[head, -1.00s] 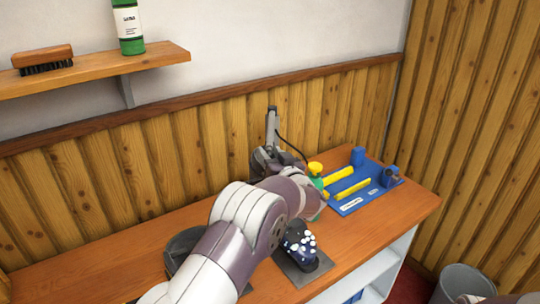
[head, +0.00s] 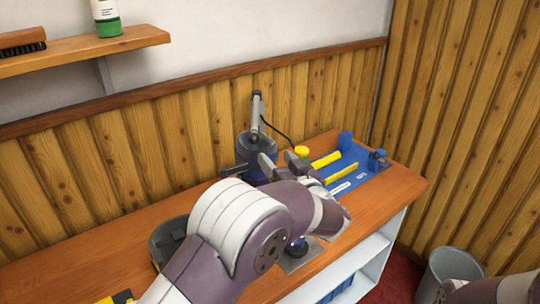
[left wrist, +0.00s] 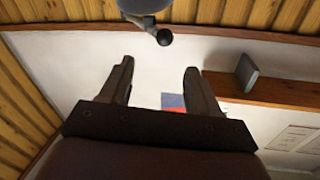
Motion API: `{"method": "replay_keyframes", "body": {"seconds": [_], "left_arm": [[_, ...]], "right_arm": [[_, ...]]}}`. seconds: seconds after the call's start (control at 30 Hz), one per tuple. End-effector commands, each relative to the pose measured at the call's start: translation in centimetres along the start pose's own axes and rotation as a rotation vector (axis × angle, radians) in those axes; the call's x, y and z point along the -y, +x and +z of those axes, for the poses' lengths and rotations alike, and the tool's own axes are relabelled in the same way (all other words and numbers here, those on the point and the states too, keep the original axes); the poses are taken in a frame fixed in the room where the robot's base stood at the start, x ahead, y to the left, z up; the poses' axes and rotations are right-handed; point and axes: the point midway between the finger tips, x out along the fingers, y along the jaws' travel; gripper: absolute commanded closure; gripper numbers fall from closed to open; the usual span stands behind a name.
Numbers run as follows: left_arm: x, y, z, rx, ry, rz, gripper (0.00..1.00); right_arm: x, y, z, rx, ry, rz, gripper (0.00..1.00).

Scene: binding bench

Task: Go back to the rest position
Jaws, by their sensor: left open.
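My left gripper (head: 282,163) is above the bench (head: 398,198), its two grey fingers open and pointing towards the back wall. In the left wrist view the left gripper (left wrist: 158,68) shows its fingers wide apart with nothing between them. The left forearm crosses the bench and hides part of it. My right gripper is not in view.
A dark device with a lever (head: 257,112) stands behind the fingers. A yellow cap (head: 301,151) and a blue tray (head: 372,172) with yellow-handled tools are to the right. A grey mat (head: 290,263) is partly hidden. A bin (head: 438,262) stands on the floor.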

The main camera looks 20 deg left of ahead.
Motion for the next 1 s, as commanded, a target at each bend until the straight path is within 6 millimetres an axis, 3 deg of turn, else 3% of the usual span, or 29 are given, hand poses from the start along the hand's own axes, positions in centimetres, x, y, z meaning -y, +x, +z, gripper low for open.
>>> {"method": "replay_keyframes", "body": {"seconds": [0.3,0.37,0.47,0.5,0.57,0.6,0.67,0.73,0.8,0.9,1.0], "left_arm": [[0.0,-0.1,0.0,0.001,-0.015,0.000,0.38],[-1.2,-0.2,0.6,0.031,-0.071,0.057,0.38],[-6.0,-2.0,3.8,0.151,-0.124,0.333,0.38],[-7.9,-4.0,5.8,0.249,-0.121,0.495,0.38],[-8.4,-7.7,9.6,0.461,-0.077,0.710,0.38],[-6.8,-10.4,12.3,0.629,-0.019,0.808,0.38],[-3.0,-13.9,15.7,0.851,0.082,0.874,0.38],[2.5,-16.9,18.5,1.055,0.200,0.879,0.38],[7.8,-18.9,20.1,1.203,0.304,0.848,0.38],[13.9,-20.6,21.2,1.321,0.413,0.796,0.38],[17.4,-20.4,21.0,1.328,0.421,0.752,0.38]], "right_arm": [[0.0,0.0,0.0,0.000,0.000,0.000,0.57],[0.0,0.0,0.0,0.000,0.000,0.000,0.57],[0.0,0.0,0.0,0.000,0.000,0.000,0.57],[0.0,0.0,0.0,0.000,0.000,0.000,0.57],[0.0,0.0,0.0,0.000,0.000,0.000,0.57],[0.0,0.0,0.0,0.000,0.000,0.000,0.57],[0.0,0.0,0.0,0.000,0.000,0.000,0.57],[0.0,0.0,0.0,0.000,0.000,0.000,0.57],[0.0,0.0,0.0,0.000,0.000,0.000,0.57],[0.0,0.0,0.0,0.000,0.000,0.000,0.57],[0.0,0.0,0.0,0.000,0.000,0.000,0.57]]}}
